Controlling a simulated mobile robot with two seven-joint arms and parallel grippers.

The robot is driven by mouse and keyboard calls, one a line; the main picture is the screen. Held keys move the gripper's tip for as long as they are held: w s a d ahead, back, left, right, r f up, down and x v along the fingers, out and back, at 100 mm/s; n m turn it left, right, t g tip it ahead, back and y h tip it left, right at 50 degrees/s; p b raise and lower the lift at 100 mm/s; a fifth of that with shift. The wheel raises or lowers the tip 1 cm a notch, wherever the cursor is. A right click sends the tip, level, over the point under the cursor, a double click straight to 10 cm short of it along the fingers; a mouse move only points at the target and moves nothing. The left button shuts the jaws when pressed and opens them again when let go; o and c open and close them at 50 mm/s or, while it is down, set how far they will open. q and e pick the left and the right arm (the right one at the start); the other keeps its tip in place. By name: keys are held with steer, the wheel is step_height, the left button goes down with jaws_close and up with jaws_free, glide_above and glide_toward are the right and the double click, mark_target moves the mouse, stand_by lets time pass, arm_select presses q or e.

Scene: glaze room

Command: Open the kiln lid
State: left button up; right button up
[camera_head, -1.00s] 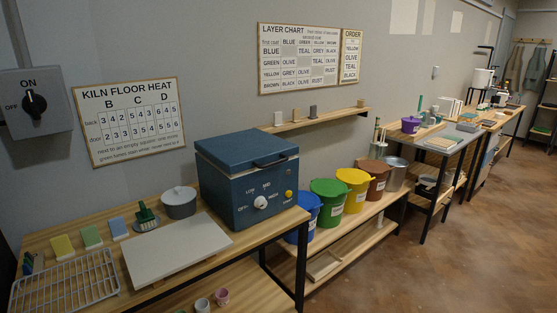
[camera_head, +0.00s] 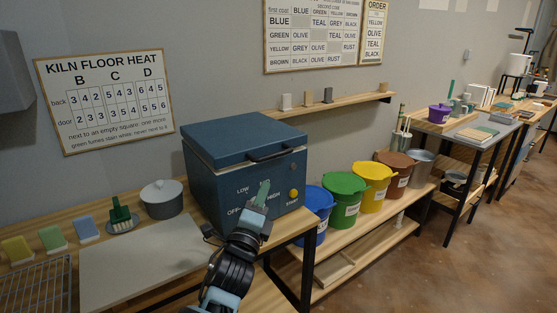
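The kiln (camera_head: 215,190) is a dark blue box on the wooden table. The front panel has LOW, OFF and HIGH marks and a yellow button (camera_head: 294,193). My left gripper (camera_head: 262,195) is up against or just before this panel, where the knob is hidden behind it. I cannot tell whether its fingers touch the knob or how far they are apart. My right gripper is out of view.
A wire rack (camera_head: 35,288) is at the lower left. Coloured buckets stand on a lower shelf at right. A wall shelf (camera_head: 330,104) hangs behind.

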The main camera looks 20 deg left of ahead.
mark_target(273, 156)
arm_select(q)
steer(key=shift+m+t, duration=0.4)
steer(key=shift+m, duration=0.2)
steer(key=r, duration=0.1)
steer(key=w+r, duration=0.1)
steer(key=r, duration=0.1)
steer(key=shift+w+r, duration=0.35)
steer(key=shift+w, duration=0.05)
steer(key=shift+x, duration=3.75)
jaws_close()
